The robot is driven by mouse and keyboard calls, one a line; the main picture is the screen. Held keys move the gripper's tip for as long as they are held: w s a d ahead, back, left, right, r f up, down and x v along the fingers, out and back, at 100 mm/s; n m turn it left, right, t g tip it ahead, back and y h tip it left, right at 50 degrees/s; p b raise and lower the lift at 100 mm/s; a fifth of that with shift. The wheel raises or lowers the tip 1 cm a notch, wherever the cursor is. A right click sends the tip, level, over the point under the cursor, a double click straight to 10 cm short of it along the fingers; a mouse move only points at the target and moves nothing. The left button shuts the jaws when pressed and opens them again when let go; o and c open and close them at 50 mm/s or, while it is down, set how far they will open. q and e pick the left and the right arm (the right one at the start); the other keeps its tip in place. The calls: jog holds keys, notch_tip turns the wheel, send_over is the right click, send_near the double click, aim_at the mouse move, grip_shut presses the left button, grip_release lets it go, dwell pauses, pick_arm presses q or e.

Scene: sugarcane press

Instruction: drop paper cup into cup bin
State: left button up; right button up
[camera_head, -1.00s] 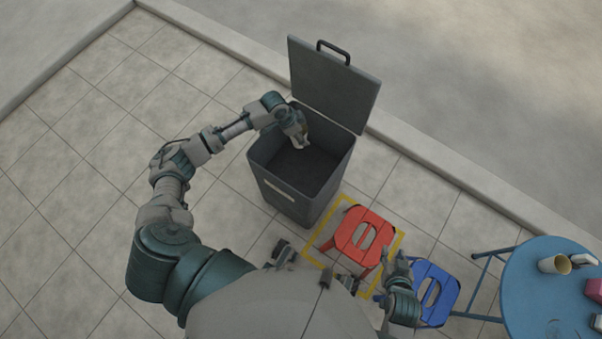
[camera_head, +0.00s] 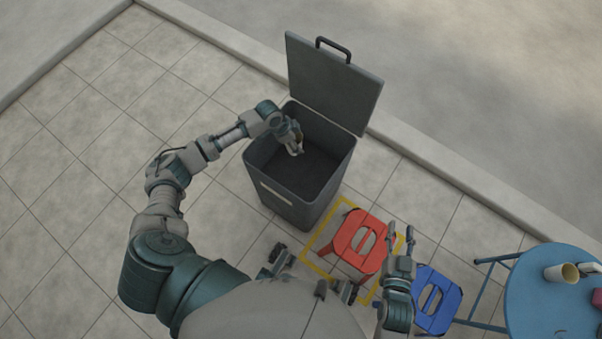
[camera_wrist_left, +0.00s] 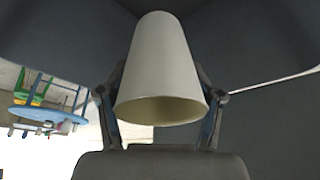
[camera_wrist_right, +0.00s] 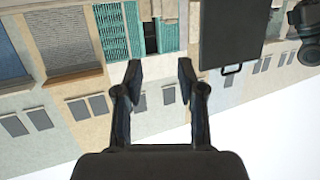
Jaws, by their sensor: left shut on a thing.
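A pale paper cup (camera_wrist_left: 158,75) fills the middle of the left wrist view, mouth toward the camera, between the two fingers. My left gripper (camera_head: 296,149) is shut on it, and the head view shows it over the opening of the dark grey cup bin (camera_head: 307,207), at the left inner side. In the head view the cup is mostly hidden by the gripper. The bin's lid (camera_head: 332,85) stands open at the back. My right gripper (camera_head: 401,236) is open and empty, above and beside the stools; its parted fingers show in the right wrist view (camera_wrist_right: 160,80).
A red stool (camera_head: 358,243) stands in a yellow floor square in front of the bin. A blue stool (camera_head: 436,298) is right of it. A blue table (camera_head: 540,300) at the right holds another cup (camera_head: 561,273). The tiled floor at left is clear.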

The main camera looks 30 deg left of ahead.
pick_arm(q)
jog(key=shift+d+f+b, duration=0.45)
jog(key=shift+f+b, duration=0.1)
jog(key=shift+f, duration=0.3)
jog(key=shift+a, duration=0.25)
jog(key=o, duration=0.5)
jog(key=shift+a, duration=0.1)
jog(key=o, duration=0.4)
jog(key=shift+o, duration=0.2)
jog(key=shift+d, duration=0.3)
pick_arm(e)
jog(key=r+t, duration=0.1)
jog(key=r, duration=0.1)
jog(key=w+r+t+y, duration=0.1)
jog(key=r+t, duration=0.1)
jog(key=shift+w, duration=0.1)
